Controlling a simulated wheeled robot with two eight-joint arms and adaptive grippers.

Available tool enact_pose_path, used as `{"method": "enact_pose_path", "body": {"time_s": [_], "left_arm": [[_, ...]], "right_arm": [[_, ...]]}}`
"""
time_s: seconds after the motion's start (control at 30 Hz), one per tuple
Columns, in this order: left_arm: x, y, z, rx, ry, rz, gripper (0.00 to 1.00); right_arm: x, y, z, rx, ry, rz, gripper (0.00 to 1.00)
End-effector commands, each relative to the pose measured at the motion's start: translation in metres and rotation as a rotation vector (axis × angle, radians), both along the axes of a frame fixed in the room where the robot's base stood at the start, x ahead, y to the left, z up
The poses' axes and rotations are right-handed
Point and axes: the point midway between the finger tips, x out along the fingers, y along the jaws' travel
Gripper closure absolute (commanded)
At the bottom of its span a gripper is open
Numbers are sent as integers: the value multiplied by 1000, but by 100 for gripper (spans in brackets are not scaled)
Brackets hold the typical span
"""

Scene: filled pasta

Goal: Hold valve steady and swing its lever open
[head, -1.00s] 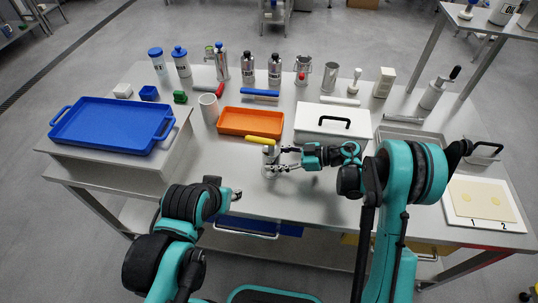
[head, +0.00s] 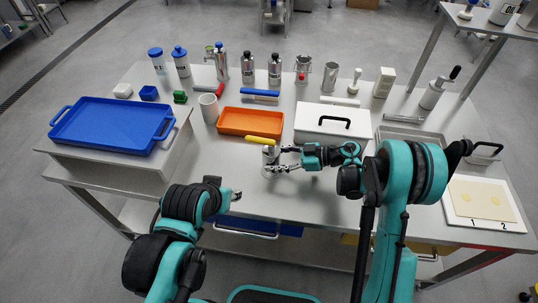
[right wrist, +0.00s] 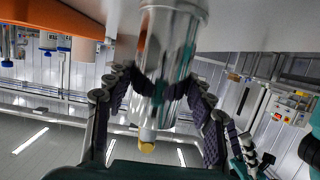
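The valve is a shiny metal cylinder (head: 268,158) standing upright near the front middle of the table. Its yellow lever (head: 262,140) lies across the top and points left. In the right wrist view the metal body (right wrist: 172,45) fills the middle, with a yellow tip (right wrist: 147,147) below it. My right gripper (head: 281,160) reaches in from the right. Its fingers (right wrist: 165,88) lie on both sides of the metal body and appear to press on it. My left gripper (head: 236,195) is by the table's front edge, left of the valve and apart from it; its fingers are mostly hidden.
An orange tray (head: 250,130) lies behind the valve, and a white box with a black handle (head: 318,134) is behind my right gripper. A grey cup (head: 209,108) stands to the left. A blue tray (head: 115,146) rests on a raised stand. Table left of the valve is clear.

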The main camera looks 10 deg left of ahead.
Motion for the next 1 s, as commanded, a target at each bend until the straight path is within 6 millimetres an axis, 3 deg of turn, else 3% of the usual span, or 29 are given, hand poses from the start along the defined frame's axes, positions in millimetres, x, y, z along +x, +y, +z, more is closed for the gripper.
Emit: {"method": "enact_pose_path", "body": {"time_s": [0.07, 0.47, 1.0], "left_arm": [[0, 0, 0, 0, 0, 0, 60], [0, 0, 0, 0, 0, 0, 60], [0, 0, 0, 0, 0, 0, 60]], "right_arm": [[0, 0, 0, 0, 0, 0, 24], [1, -6, 2, 1, 0, -2, 24], [1, -103, 32, 0, -1, -2, 24]]}}
